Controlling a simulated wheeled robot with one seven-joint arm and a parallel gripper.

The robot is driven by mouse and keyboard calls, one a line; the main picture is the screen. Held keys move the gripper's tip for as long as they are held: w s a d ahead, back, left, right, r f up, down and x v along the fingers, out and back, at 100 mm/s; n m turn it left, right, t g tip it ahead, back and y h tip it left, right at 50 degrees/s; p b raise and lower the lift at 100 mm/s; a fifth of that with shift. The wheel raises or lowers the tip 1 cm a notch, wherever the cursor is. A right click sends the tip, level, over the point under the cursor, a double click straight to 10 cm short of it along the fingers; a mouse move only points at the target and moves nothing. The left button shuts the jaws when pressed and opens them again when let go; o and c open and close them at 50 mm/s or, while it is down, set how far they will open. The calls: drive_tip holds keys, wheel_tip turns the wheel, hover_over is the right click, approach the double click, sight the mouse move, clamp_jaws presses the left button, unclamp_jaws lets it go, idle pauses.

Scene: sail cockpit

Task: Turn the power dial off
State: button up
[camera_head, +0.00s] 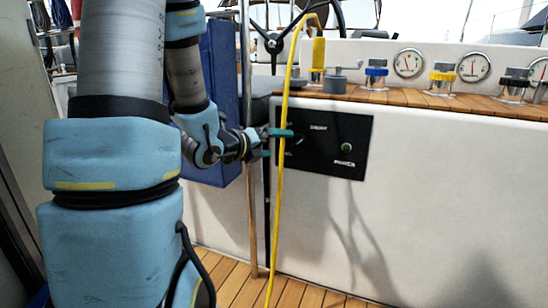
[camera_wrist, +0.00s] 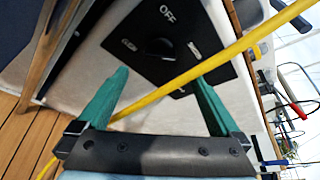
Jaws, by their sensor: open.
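The black power dial (camera_wrist: 160,47) sits on a black panel (camera_wrist: 110,30) in the wrist view. The word OFF is printed beside it, with small white markings to either side. I cannot tell which mark the dial points at. The panel also shows in the head view (camera_head: 322,152), on the white cockpit wall; there the dial is largely hidden by my gripper and the yellow rope. My gripper (camera_head: 280,144) is open and empty, in front of the panel's left part. In the wrist view its green fingers (camera_wrist: 160,82) are spread, with the dial beyond the gap between them, apart from both.
A yellow rope (camera_head: 279,200) hangs in front of the panel and crosses the wrist view (camera_wrist: 225,52) close to the fingers. A green button (camera_head: 346,146) is on the panel's right. Winches and gauges (camera_head: 408,63) line the wooden ledge above.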

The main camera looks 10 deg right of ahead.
sight(294, 144)
drive_tip(key=b+x, duration=0.2)
drive_tip(key=x, duration=0.8)
drive_tip(key=shift+w+d, duration=0.25)
drive_tip(key=shift+w, duration=0.05)
drive_tip(key=c, duration=1.3)
